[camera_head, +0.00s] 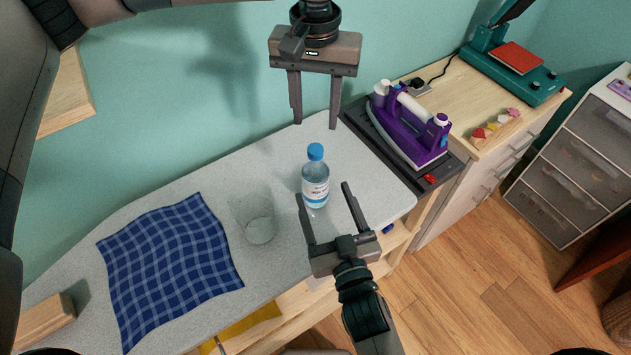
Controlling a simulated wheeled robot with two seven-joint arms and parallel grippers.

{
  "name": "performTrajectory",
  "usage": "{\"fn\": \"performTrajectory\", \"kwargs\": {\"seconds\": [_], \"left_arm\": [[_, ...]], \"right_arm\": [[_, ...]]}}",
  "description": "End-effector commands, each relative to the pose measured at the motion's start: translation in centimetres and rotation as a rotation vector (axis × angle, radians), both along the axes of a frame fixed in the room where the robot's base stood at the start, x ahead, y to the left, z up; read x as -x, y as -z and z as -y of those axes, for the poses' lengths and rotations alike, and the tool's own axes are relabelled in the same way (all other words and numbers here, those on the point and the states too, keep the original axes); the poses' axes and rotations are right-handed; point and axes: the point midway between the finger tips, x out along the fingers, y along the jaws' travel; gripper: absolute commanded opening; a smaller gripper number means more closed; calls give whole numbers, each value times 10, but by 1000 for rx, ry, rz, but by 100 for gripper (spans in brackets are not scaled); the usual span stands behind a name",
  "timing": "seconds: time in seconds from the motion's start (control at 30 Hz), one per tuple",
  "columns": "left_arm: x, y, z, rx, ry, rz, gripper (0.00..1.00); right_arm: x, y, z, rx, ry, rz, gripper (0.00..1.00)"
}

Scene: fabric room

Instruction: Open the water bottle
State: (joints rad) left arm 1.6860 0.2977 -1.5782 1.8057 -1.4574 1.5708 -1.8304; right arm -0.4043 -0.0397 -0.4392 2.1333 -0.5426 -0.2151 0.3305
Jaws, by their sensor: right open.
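The water bottle (315,181) stands upright on the grey ironing board. It is clear with a white label, and its blue cap (315,151) is on. My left gripper (316,125) hangs above and behind the bottle, fingers pointing down and spread apart, with nothing between them. My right gripper (322,190) comes from the front with its fingers spread open. Its fingertips reach to either side of the bottle's lower part; I cannot tell whether they touch it.
A clear glass (257,226) stands left of the bottle. A blue checked cloth (168,268) lies further left on the ironing board (150,212). A purple iron (410,128) rests on a dark tray at the right. A wooden cabinet (475,98) stands beyond it.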

Motion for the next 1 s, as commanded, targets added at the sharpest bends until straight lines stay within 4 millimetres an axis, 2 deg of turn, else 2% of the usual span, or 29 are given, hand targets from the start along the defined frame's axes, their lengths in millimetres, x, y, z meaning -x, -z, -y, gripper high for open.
{"fn": "performTrajectory", "kwargs": {"seconds": [0.2, 0.43, 0.63, 0.93, 0.97, 1.0], "left_arm": [[0, 0, 0, 0, 0, 0, 40], [0, 0, 0, 0, 0, 0, 40], [0, 0, 0, 0, 0, 0, 40], [0, 0, 0, 0, 0, 0, 40], [0, 0, 0, 0, 0, 0, 40], [0, 0, 0, 0, 0, 0, 40]], "right_arm": [[-35, -1, -10, -1, 0, 2, 69], [-61, -1, -18, 0, 0, 2, 69], [-71, 0, -21, 0, 0, 0, 69], [-72, 0, -21, 0, 0, 0, 69], [-72, 0, -21, 0, 0, 0, 64], [-72, 0, -21, 0, 0, 0, 54]]}}
